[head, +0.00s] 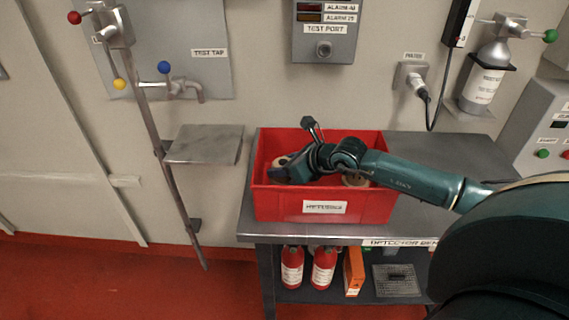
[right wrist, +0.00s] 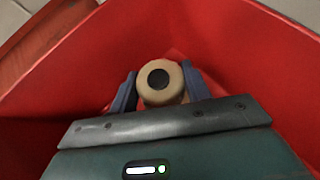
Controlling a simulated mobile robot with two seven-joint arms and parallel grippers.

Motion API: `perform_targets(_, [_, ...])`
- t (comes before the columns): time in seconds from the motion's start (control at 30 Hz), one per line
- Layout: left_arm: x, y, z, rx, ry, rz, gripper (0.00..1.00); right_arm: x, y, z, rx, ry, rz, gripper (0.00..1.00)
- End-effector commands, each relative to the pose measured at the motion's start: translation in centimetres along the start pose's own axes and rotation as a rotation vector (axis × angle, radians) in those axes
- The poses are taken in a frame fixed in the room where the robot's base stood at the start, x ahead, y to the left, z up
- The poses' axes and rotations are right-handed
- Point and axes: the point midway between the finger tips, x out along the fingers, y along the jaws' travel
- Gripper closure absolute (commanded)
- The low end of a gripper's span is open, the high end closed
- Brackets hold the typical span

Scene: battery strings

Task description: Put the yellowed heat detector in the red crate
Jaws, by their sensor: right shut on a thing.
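The red crate (head: 273,206) stands on the metal bench, with a white label on its front wall. My right gripper (head: 279,168) reaches down inside the crate at its left part. In the right wrist view, my right gripper (right wrist: 158,88) is shut on the yellowed heat detector (right wrist: 174,93), a cream round piece with a dark centre, with one finger on each side. The crate's red walls (right wrist: 240,50) surround it. In the head view the detector (head: 282,160) shows only partly beside the gripper. My left gripper is not in view.
Another cream round piece (head: 355,180) lies in the crate's right part, partly behind my arm. The bench top (head: 440,150) is clear to the right. A small metal shelf (head: 205,145) and a slanted pipe (head: 165,150) stand left of the crate. Red bottles (head: 323,268) are on the lower shelf.

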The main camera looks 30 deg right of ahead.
Motion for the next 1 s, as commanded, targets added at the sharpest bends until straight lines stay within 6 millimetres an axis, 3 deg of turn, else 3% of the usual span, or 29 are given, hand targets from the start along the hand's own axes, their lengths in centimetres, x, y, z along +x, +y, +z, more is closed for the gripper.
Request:
perform_targets(0.37, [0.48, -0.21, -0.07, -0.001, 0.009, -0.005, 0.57, 0.36, 0.03, -0.46, -0.001, -0.002, 0.000, 0.77])
perform_targets(0.4, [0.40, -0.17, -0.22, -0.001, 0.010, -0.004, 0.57, 0.28, 0.02, -0.38, -0.001, -0.001, 0.000, 0.50])
perform_targets(0.63, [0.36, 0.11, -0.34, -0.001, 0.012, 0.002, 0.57, 0.25, 0.02, -0.35, 0.000, 0.000, 0.000, 0.31])
perform_targets(1.0, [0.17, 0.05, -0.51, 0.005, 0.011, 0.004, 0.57, -0.36, -0.08, -0.16, -0.001, 0.001, -0.001, 0.31])
